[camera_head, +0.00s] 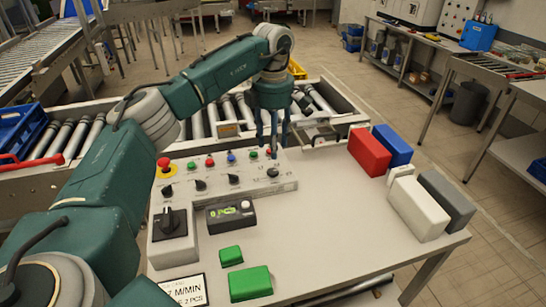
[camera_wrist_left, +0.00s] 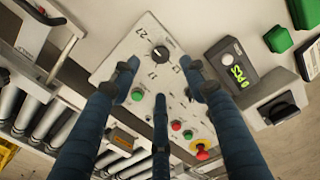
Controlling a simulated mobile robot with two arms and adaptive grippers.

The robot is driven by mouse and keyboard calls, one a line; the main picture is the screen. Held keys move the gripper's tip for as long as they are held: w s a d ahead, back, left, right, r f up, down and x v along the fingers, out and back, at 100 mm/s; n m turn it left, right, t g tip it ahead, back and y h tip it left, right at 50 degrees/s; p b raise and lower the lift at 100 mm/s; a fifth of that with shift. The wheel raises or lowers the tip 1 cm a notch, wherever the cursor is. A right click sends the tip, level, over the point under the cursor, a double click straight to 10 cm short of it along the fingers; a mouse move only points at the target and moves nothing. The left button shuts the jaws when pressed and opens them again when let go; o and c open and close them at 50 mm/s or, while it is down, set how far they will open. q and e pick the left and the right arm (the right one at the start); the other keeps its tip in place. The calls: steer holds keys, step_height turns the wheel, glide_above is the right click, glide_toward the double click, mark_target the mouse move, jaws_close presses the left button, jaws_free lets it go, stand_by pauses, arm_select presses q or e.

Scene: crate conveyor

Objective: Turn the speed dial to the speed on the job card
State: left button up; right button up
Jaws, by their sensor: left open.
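The control panel (camera_head: 222,196) stands on the bench with several knobs and buttons. A black speed dial (camera_head: 272,172) with a white mark sits at its right end. The wrist view shows this dial (camera_wrist_left: 160,53) with numbers printed around it. My left gripper (camera_head: 272,145) is open and empty, pointing down above the panel's right end. In the wrist view its fingertips (camera_wrist_left: 160,82) stand apart, and the dial lies just beyond them. I see no contact. The job card (camera_head: 182,291) shows "7 M/MIN" and "2 PCS"; my left arm hides its left part. My right gripper is not in view.
A red emergency button (camera_head: 164,163) is at the panel's left end. A black rotary switch (camera_head: 170,220) and a counter box (camera_head: 231,214) stand in front. Green blocks (camera_head: 250,283) lie nearby. Red, blue, white and grey blocks (camera_head: 418,207) stand right. The bench middle is clear.

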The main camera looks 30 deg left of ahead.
arm_select(q)
steer(key=shift+r, duration=1.75)
